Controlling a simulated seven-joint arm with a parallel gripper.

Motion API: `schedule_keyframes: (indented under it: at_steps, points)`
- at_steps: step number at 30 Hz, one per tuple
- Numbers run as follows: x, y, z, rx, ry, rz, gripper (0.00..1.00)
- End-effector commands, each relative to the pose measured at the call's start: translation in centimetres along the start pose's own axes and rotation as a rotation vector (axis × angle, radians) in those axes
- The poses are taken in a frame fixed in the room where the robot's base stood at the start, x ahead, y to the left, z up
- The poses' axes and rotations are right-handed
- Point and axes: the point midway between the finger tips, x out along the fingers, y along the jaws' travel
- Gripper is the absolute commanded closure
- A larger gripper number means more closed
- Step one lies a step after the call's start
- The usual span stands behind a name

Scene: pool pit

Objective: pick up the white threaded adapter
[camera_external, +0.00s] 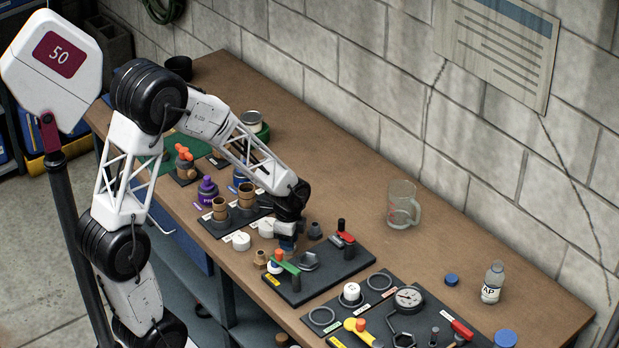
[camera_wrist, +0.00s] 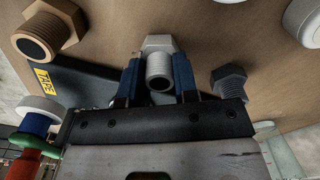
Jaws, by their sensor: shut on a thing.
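The white threaded adapter (camera_wrist: 158,66), with a hex collar and a short threaded end, sits between the blue fingers of my gripper (camera_wrist: 158,84) in the wrist view. The fingers are shut on it, one on each side. In the external view my gripper (camera_external: 287,243) is low over the workbench, behind the board with the green-handled valve. The adapter itself is hidden there by the gripper. I cannot tell whether it still touches the bench.
A brown threaded fitting (camera_wrist: 48,30) and a dark grey threaded fitting (camera_wrist: 229,80) flank the gripper. White round fittings (camera_external: 241,240) stand to the left. The black board (camera_external: 318,283) with valves lies close in front. A glass mug (camera_external: 402,205) stands right; bench around it is clear.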

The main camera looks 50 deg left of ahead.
Motion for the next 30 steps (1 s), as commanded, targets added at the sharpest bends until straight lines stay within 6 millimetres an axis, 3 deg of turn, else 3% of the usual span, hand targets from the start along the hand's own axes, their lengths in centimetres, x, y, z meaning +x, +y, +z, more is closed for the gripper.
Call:
schedule_keyframes:
  at_steps: [11,30]
  points:
    - [-1.0,-0.1,0.0,0.0,0.001,-0.002,0.96]
    - [-9.2,0.0,0.0,0.0,0.001,-0.002,0.96]
